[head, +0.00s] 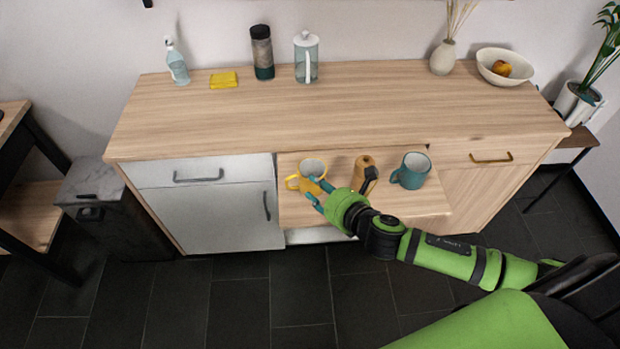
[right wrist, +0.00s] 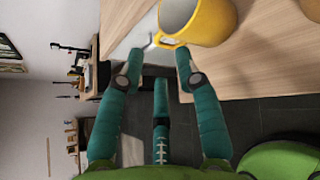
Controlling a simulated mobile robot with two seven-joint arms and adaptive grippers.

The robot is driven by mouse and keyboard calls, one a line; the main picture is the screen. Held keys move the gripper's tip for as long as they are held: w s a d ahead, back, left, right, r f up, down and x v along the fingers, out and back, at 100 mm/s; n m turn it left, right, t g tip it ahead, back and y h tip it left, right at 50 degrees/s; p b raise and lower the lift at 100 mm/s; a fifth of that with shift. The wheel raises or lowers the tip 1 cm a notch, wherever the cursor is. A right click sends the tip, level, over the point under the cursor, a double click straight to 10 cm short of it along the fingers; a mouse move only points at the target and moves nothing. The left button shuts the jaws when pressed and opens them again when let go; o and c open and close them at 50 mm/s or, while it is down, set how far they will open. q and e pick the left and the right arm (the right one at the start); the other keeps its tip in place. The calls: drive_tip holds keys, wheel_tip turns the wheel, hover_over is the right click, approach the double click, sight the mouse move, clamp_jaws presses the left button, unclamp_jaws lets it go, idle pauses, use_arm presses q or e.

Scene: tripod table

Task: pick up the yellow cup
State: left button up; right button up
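The yellow cup (head: 312,170) stands upright on a pulled-out wooden board (head: 410,205) at the front of the cabinet, near the board's left end. Its handle points left in the head view. The cup also shows at the top of the right wrist view (right wrist: 205,22), with its handle between the fingertips. My right gripper (head: 314,190) is open at the cup's near side, its teal fingers spread around the handle (right wrist: 160,50). I cannot tell whether a finger touches the cup. My left gripper is not in view.
A tan grinder-like object (head: 363,167) and a teal mug (head: 411,171) stand on the board right of the cup. The counter (head: 330,115) above holds a bottle, a yellow sponge, jars, a vase and a fruit bowl along its back. The counter's middle is clear.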

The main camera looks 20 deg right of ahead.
sight(305, 178)
drive_tip(key=w+f+n, duration=0.1)
drive_tip(key=w+n, duration=0.1)
drive_tip(key=w+f+n+y+p, duration=0.1)
drive_tip(key=w+n, duration=0.1)
drive_tip(key=n, duration=0.1)
drive_tip(key=w+a+f+n, duration=0.1)
drive_tip(key=w+n, duration=0.1)
drive_tip(key=w, duration=0.1)
drive_tip(key=shift+f+y+p, duration=0.2)
drive_tip(key=shift+y+p, duration=0.1)
drive_tip(key=shift+p, duration=0.05)
drive_tip(key=shift+d, duration=0.1)
clamp_jaws()
